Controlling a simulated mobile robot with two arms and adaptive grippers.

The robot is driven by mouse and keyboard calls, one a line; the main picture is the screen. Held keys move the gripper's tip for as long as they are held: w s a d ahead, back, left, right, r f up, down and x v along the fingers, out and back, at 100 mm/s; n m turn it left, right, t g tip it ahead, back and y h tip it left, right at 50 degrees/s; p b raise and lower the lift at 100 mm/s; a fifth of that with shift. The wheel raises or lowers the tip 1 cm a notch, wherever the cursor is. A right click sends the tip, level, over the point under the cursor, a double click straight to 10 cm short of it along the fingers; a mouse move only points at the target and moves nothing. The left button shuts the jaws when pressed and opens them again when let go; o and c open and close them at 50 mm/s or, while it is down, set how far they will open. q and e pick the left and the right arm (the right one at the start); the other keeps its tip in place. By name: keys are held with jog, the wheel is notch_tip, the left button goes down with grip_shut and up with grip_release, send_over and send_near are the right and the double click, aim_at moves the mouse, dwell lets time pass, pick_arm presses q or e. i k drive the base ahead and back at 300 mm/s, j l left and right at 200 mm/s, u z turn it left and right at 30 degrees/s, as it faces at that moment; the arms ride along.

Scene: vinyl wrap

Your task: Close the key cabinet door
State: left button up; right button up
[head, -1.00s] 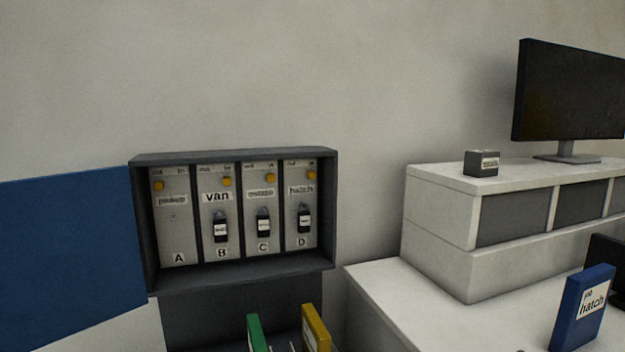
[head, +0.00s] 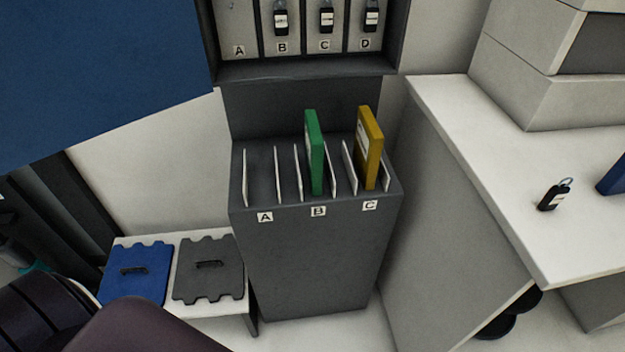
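The key cabinet (head: 305,70) is a dark grey box on the wall at the top of the head view, cut off by the upper edge. Its blue door (head: 95,75) stands swung open to the left. Inside are slots labelled A, B, C and D. Black key tags hang in B (head: 281,20), C (head: 326,18) and D (head: 371,18). The visible lower part of slot A (head: 238,25) shows no tag. Neither of my grippers can be made out in the head view.
Below the cabinet stands a grey file holder (head: 315,260) with a green binder (head: 315,150) and a yellow binder (head: 369,150). A white desk (head: 500,170) at right bears a black key tag (head: 553,195). Blue (head: 135,272) and grey (head: 208,268) panels lie on a low white bench at left.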

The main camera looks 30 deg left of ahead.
aim_at(73, 72)
jog(key=k+j, duration=0.2)
jog(key=j, duration=0.2)
jog(key=k+j, duration=0.2)
jog(key=j, duration=0.2)
jog(key=k+j, duration=0.25)
jog(key=j, duration=0.15)
jog(key=k+j, duration=0.2)
jog(key=j, duration=0.25)
